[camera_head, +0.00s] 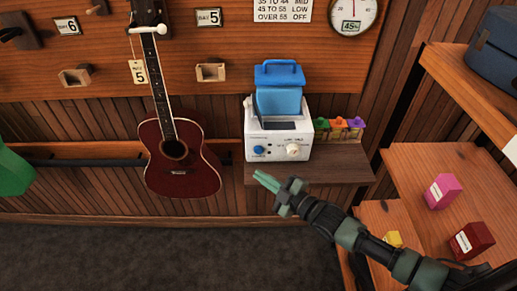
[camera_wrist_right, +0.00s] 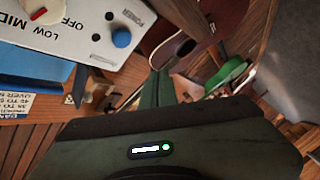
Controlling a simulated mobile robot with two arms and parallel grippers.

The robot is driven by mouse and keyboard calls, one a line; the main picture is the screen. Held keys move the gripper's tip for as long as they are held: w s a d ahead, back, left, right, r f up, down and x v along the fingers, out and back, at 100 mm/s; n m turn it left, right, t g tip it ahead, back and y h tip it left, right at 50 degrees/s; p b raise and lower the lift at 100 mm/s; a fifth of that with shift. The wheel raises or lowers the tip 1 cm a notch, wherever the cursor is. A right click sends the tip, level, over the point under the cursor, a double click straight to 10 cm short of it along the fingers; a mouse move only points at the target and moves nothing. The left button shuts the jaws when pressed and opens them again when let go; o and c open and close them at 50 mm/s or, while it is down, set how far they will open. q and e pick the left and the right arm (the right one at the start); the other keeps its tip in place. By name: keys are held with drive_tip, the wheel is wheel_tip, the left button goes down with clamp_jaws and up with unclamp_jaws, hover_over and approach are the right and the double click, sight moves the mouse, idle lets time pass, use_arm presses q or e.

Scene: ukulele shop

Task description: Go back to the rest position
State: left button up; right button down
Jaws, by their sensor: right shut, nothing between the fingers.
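My right gripper (camera_head: 267,181) is shut and empty. In the head view it is just in front of the small wall shelf (camera_head: 325,173), below the white machine (camera_head: 250,150). In the right wrist view its closed fingertips (camera_wrist_right: 157,82) show near the middle, with the white machine's panel (camera_wrist_right: 75,40) at upper left and the red ukulele (camera_wrist_right: 215,15) beyond. The fingers look apart from both. My left gripper is not in view.
The red ukulele hangs on the wall at left. Wooden shelves at right hold a pink box (camera_head: 442,191) and a dark red box (camera_head: 472,241). Carpet (camera_head: 120,255) is clear at lower left.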

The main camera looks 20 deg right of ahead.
idle(0.3)
drive_tip(key=s+a+f+m+g+h, duration=0.3)
drive_tip(key=s+a+f+m, duration=0.15)
drive_tip(key=s, duration=0.35)
drive_tip(key=s+d+m+g+h, duration=0.3)
drive_tip(key=s+d+m+g, duration=0.15)
drive_tip(key=s, duration=0.65)
drive_tip(key=s+d+m+g+h, duration=0.25)
drive_tip(key=s+m+g, duration=0.2)
drive_tip(key=s, duration=0.55)
wheel_tip(320, 180, down, 28)
drive_tip(key=s+b, duration=0.1)
drive_tip(key=b, duration=0.2)
drive_tip(key=s+d+f+b, duration=0.1)
drive_tip(key=s+f, duration=0.7)
drive_tip(key=f, duration=0.1)
drive_tip(key=s+d+f+g+b, duration=0.1)
drive_tip(key=s+d+f, duration=0.1)
drive_tip(key=s+f, duration=0.6)
wheel_tip(320, 180, down, 2)
drive_tip(key=shift+s+d+f+g, duration=0.1)
drive_tip(key=shift+s+d+g, duration=0.1)
drive_tip(key=shift+d+g, duration=0.1)
